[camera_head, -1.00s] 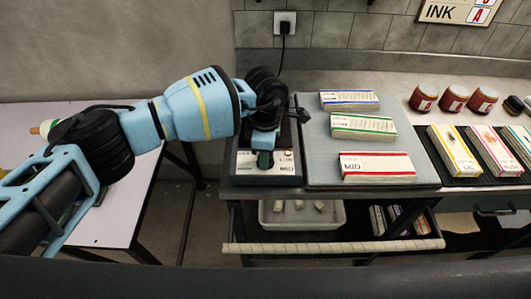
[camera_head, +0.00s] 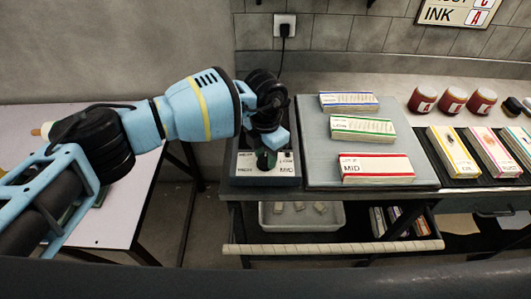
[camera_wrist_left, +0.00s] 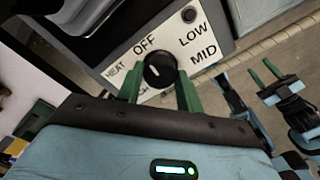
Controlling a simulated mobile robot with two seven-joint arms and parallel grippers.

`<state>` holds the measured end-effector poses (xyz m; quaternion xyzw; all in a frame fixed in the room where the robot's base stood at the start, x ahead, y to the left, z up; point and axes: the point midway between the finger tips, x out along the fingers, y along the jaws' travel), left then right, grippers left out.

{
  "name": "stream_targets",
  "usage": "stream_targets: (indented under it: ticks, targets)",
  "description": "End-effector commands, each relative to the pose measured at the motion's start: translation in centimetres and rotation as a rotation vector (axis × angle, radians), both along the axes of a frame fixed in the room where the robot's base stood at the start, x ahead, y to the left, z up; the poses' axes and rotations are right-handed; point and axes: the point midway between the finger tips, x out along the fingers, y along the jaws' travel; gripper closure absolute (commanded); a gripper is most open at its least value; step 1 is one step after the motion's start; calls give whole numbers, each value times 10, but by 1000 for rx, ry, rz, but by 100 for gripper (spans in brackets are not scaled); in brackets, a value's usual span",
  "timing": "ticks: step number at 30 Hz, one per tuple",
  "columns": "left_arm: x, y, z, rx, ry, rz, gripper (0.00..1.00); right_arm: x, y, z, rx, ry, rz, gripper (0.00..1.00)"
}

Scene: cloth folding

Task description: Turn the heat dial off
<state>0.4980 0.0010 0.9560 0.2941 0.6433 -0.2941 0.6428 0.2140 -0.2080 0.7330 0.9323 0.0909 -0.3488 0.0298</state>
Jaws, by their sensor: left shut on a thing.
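The heat dial (camera_wrist_left: 160,70) is a round black knob with a short white mark, on a pale panel (camera_wrist_left: 120,73) lettered HEAT, OFF, LOW and MID. My left gripper (camera_wrist_left: 159,88) has its green fingers on either side of the dial and is shut on it. In the head view my left gripper (camera_head: 266,160) reaches down to the front of the dark heating unit (camera_head: 265,180), and its fingers hide most of the dial. I cannot tell for sure which label the mark points to. My right gripper (camera_wrist_left: 263,76) shows at the right of the left wrist view, its green fingers apart and empty.
Right of the unit a grey plate (camera_head: 315,140) holds white labelled boxes (camera_head: 376,168). Red jars (camera_head: 453,100) and more boxes stand further right. A tray (camera_head: 275,218) sits on the shelf below. A black cord runs to a wall socket (camera_head: 284,25).

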Motion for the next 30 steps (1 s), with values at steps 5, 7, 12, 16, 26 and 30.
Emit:
stream_targets:
  ticks: [5, 7, 12, 16, 26, 30]
  targets:
    - [1, 1, 2, 1, -4, 60, 87, 0, 0, 1, 0, -1, 0, 64]
    - [1, 1, 2, 1, -4, 73, 87, 0, 0, 1, 0, -1, 0, 64]
    - [1, 1, 3, 0, -5, 90, 87, 0, 0, 1, 0, -1, 0, 64]
    - [1, 1, 3, 0, -4, 92, 87, 0, 0, 1, 0, -1, 0, 64]
    - [1, 0, 2, 0, -4, 90, 48, 0, 0, 1, 0, -2, 0, 64]
    - [1, 0, 1, 1, -2, 89, 42, 0, 0, 1, 1, -1, 1, 64]
